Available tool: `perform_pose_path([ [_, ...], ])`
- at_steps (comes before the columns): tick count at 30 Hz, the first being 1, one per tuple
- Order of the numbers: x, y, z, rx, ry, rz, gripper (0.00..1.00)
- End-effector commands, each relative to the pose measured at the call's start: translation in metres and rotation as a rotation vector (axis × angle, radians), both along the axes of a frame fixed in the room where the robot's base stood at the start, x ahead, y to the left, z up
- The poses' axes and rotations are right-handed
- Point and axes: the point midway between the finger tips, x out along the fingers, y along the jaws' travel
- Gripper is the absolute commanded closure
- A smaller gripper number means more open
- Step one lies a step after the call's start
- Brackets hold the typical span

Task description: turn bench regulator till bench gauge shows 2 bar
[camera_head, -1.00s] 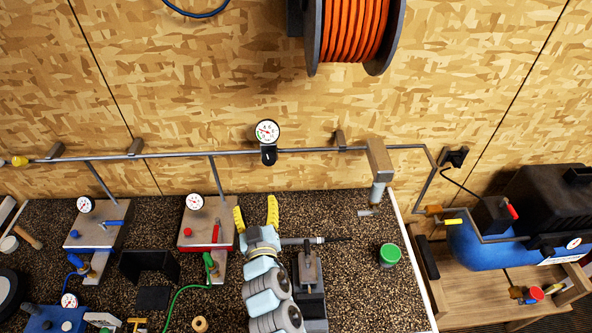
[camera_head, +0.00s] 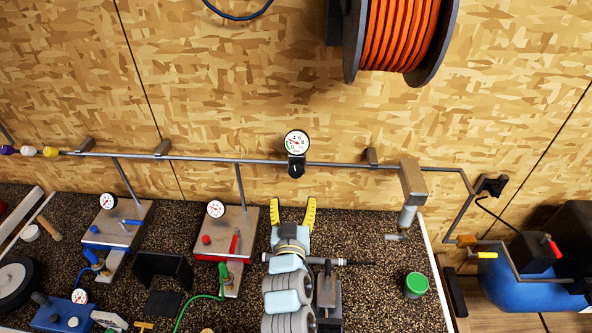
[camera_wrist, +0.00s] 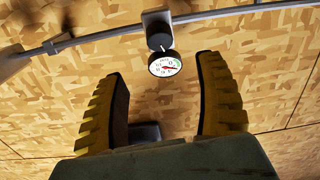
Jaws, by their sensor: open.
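A round white gauge (camera_head: 296,142) with a red needle sits on the wall pipe, with a black regulator (camera_head: 296,166) just below it. The gauge also shows in the wrist view (camera_wrist: 165,65), beside the black regulator body (camera_wrist: 159,38). Its reading is too small to tell. My gripper (camera_head: 293,207) is open and empty, its yellow fingers pointing toward the wall below the regulator, apart from it. In the wrist view the gauge appears between and beyond the fingertips (camera_wrist: 163,67).
Red (camera_head: 227,248) and blue-edged (camera_head: 118,224) plates with small gauges stand on the bench at left. An orange hose reel (camera_head: 402,35) hangs above.

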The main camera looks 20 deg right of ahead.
Motion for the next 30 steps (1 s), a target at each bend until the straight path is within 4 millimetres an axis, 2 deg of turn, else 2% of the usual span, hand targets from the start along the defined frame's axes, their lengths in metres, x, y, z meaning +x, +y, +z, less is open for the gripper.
perform_pose_path([
  [15,0.057,-0.026,0.002,0.001,0.000,-0.001,0.29],
  [30,0.100,-0.045,0.001,0.002,-0.001,0.000,0.29],
])
